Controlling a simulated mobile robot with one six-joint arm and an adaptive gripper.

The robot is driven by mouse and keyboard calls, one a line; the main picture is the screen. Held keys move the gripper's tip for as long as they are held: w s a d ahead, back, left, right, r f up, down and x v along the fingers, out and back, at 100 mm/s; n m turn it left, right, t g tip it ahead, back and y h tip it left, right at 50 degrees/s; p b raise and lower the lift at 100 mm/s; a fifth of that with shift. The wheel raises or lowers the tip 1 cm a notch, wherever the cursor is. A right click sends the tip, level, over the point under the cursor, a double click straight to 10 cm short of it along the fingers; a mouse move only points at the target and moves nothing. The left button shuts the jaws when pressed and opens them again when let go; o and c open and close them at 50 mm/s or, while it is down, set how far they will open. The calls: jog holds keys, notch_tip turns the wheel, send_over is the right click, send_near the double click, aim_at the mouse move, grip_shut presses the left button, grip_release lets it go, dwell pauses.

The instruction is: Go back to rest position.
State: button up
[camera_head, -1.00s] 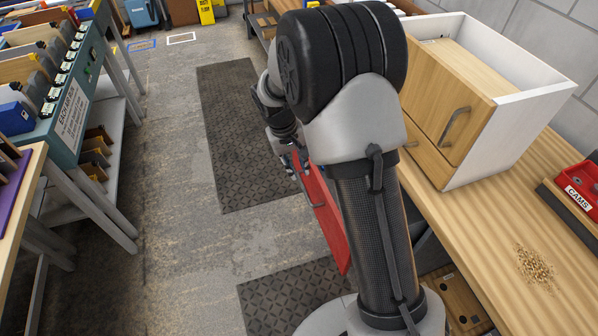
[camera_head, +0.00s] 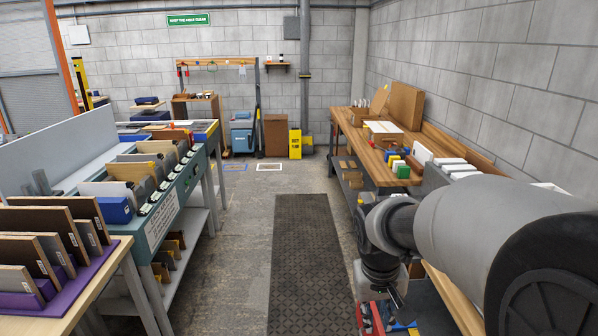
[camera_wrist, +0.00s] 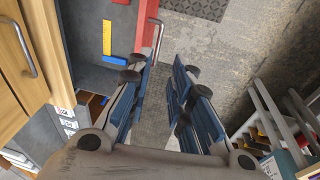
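My gripper (camera_wrist: 163,76) is open in the wrist view, with a clear gap between its blue-padded fingers and nothing held. A pulled-out drawer with a red front (camera_wrist: 146,24) and a metal handle (camera_wrist: 156,33) lies just beyond the fingertips; the handle appears apart from them. Inside the drawer are a yellow tool (camera_wrist: 107,37) and a blue one (camera_wrist: 115,59). In the head view, my gripper (camera_head: 391,295) hangs low at the right, beside the red drawer, partly hidden by my arm.
A wooden bench (camera_head: 375,173) runs along the right wall. A teal rack (camera_head: 153,232) and a table with upright boards (camera_head: 120,248) stand at the left. The dark floor mat (camera_head: 305,240) between them is clear. A yellow sign (camera_head: 295,144) stands at the back.

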jog(key=s+a+r+t, duration=0.1)
jog(key=s+r, duration=0.2)
jog(key=s, duration=0.7)
jog(key=s+r+t+y, duration=0.1)
jog(key=s+r, duration=0.3)
jog(key=s, duration=0.6)
jog(key=shift+s+a+t, duration=0.35)
jog(key=shift+t, duration=0.15)
